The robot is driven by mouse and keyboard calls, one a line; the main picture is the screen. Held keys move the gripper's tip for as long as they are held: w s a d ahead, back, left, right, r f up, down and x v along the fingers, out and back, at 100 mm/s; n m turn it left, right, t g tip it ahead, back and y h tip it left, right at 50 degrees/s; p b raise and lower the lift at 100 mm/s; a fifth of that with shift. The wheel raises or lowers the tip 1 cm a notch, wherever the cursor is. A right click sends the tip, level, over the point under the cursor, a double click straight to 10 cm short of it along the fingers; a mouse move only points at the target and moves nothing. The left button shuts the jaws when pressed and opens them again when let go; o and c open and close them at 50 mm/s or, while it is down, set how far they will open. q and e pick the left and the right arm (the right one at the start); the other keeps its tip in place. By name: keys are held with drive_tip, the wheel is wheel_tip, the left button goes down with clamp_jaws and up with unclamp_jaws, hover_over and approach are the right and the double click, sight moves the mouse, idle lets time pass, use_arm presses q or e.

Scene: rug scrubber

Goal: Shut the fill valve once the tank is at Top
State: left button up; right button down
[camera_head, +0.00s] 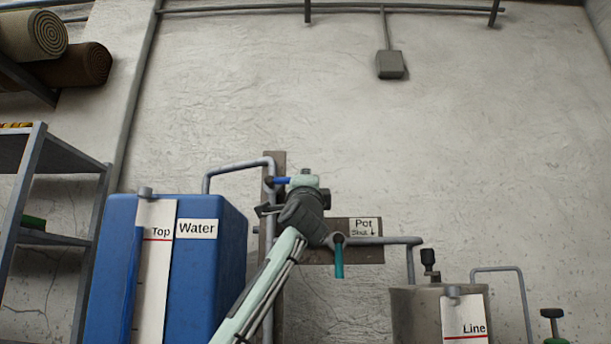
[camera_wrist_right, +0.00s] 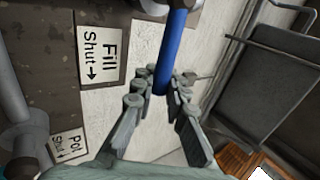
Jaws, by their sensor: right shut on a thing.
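The blue water tank (camera_head: 210,275) stands at the lower left in the head view. Its white gauge strip (camera_head: 153,285) has a red line marked Top. A darker blue column (camera_head: 130,285) beside the strip reaches about that line or slightly above. My right gripper (camera_wrist_right: 160,88) is shut on this handle, which also shows in the right wrist view (camera_wrist_right: 173,45). The Fill label (camera_wrist_right: 101,57) reads Shut with an arrow. My arm hides the valve body partly. My left gripper is not in view.
A teal handle (camera_head: 338,260) hangs down below the Pot label (camera_head: 364,227), close right of my arm. A grey pot (camera_head: 413,315) with a Line gauge (camera_head: 463,318) stands lower right. A metal shelf (camera_head: 60,240) stands left.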

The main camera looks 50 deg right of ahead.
drive_tip(key=shift+f, duration=0.15)
idle(0.3)
drive_tip(key=c, duration=1.5)
unclamp_jaws()
drive_tip(key=v, duration=1.2)
